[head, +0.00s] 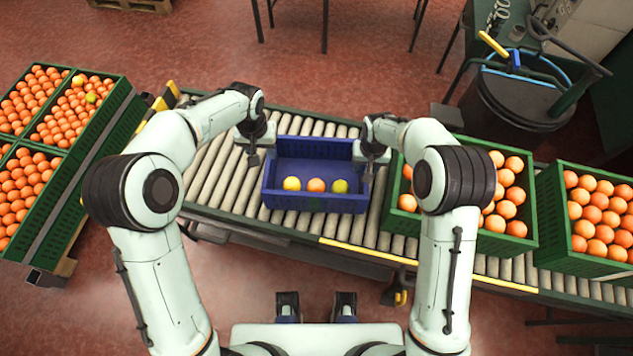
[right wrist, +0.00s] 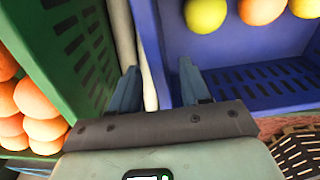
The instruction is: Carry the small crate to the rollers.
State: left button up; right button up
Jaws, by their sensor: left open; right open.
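The small blue crate (head: 316,203) sits on the roller conveyor (head: 225,180), holding a yellow fruit (head: 292,184), an orange (head: 316,185) and a yellow-green fruit (head: 340,187) in a row near its front wall. My left gripper (head: 255,150) is open at the crate's left side; whether its fingers straddle that wall is unclear. My right gripper (head: 369,163) is open at the crate's right side. In the right wrist view its two fingers (right wrist: 158,88) stand on either side of the crate's side wall (right wrist: 150,45), with gaps showing. The fingertips are partly hidden in the head view.
A green crate of oranges (head: 515,240) stands close to the right on the rollers, with another (head: 590,262) beyond it. Full green crates (head: 100,140) stand at the far left. Bare rollers lie left of the blue crate. A dark bin (head: 515,95) stands behind the conveyor.

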jog(key=r, duration=0.7)
jog(key=shift+s+r, duration=0.1)
jog(key=shift+s, duration=0.15)
jog(key=shift+s, duration=0.1)
